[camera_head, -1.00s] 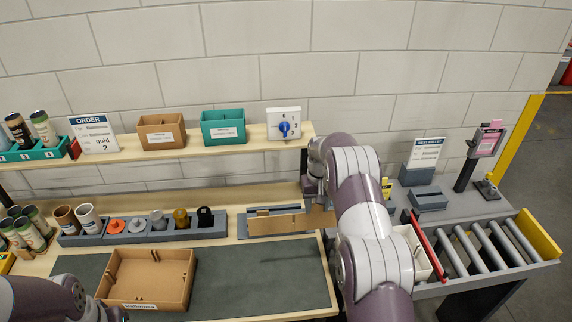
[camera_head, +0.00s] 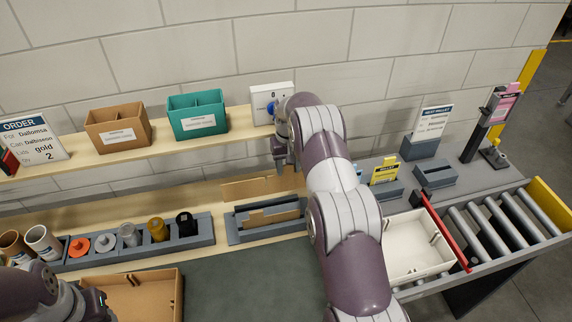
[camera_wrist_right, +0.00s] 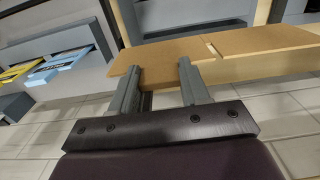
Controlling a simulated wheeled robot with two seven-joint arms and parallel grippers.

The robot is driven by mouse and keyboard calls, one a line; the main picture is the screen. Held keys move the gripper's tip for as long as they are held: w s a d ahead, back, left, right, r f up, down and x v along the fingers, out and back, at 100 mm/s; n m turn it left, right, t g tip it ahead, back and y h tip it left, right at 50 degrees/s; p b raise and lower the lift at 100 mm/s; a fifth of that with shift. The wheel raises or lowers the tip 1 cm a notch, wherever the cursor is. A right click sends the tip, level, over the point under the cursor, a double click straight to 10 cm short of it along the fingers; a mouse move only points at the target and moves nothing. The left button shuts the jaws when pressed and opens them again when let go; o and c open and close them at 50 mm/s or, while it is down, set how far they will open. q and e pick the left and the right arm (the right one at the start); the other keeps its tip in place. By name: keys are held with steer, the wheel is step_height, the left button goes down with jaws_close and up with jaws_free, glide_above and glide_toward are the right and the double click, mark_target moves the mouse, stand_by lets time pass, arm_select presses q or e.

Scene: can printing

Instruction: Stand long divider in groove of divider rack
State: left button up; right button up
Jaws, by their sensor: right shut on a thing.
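The long divider (camera_head: 262,187), a thin brown panel, is held by my right gripper (camera_head: 281,160) above and behind the divider rack in the head view. In the right wrist view the divider (camera_wrist_right: 170,55) spans the fingers and has a slot near its middle. My right gripper (camera_wrist_right: 158,75) is shut on it. The grey divider rack (camera_head: 236,237) stands on the bench with other brown dividers (camera_head: 270,215) in it. The long divider looks clear of the rack. My left gripper (camera_head: 96,303) is at the lower left, its fingers not clear.
A brown carton (camera_head: 135,292) lies on the dark mat (camera_head: 245,285). A grey holder (camera_head: 140,248) with several coloured pieces is left of the rack. A shelf (camera_head: 150,148) with bins runs above. A white tray (camera_head: 415,240) is by the rollers (camera_head: 490,235) at the right.

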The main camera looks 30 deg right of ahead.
mark_target(288, 173)
steer(key=shift+a, duration=0.1)
steer(key=shift+f, duration=0.25)
steer(key=shift+w+f+b, duration=0.15)
steer(key=shift+f+b, duration=1)
steer(key=shift+f, duration=1)
steer(key=shift+b, duration=0.4)
steer(key=shift+f, duration=0.1)
